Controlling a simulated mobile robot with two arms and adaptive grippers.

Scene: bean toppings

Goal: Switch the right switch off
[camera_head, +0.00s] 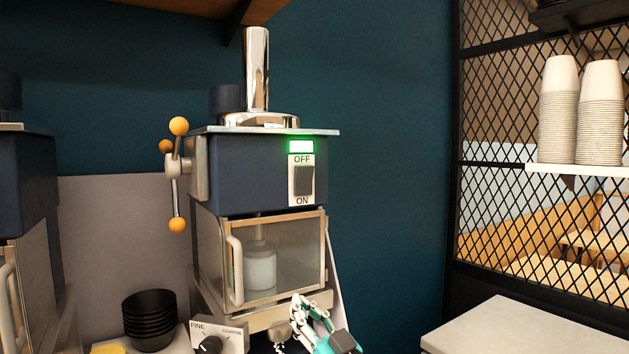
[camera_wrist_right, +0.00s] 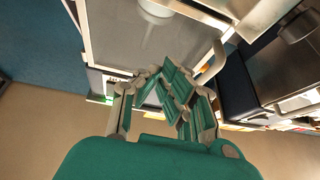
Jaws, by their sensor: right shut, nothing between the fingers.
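The switch (camera_head: 304,180) is a dark rocker on a pale plate, marked OFF above and ON below, on the front of a dark blue machine (camera_head: 250,168). A green light (camera_head: 301,146) is lit above it. My right gripper (camera_head: 300,303) is below the machine's glass door, well under the switch and apart from it. It is shut and empty. In the right wrist view the gripper (camera_wrist_right: 170,88) shows in front of the machine's door and frame; I cannot make out the switch there. My left gripper is not in view.
The glass door (camera_head: 285,258) has a handle (camera_head: 236,270) and a white jar behind it. A lever with orange knobs (camera_head: 178,170) sticks out left. Black bowls (camera_head: 149,319) and a FINE/COARSE dial box (camera_head: 215,335) stand below. A pale counter (camera_head: 520,328) is at right.

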